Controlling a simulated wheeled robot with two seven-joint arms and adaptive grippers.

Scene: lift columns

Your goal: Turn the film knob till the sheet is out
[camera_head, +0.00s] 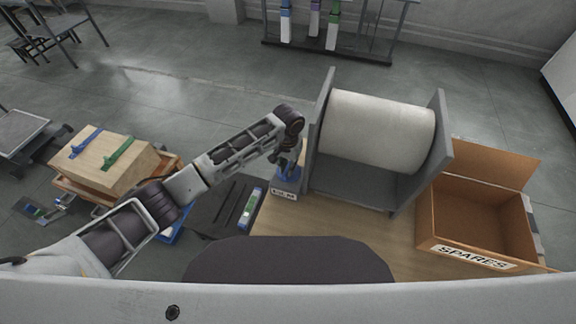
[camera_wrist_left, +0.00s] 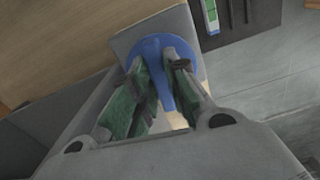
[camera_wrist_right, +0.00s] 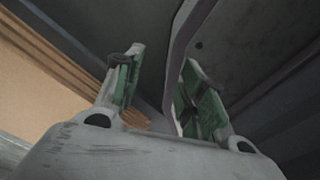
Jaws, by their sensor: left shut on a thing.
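A large off-white film roll (camera_head: 378,132) lies across a grey holder (camera_head: 447,130) on the wooden bench. The blue film knob (camera_head: 288,173) is at the holder's lower left side, above a small label. In the left wrist view the knob (camera_wrist_left: 153,47) has a round disc and a raised grip bar. My left gripper (camera_wrist_left: 163,72) has its green-padded fingers on both sides of this bar, shut on it. It partly hides the knob in the head view. The grey floor of the holder shows below the roll. My right gripper (camera_wrist_right: 163,75) shows open in its own wrist view.
An open cardboard box marked SPARES (camera_head: 472,257) stands to the right of the holder. A dark mat (camera_head: 222,207) with thin tools lies left of the knob. A cart with a wooden block (camera_head: 103,160) stands further left. The bench front (camera_head: 330,222) is clear.

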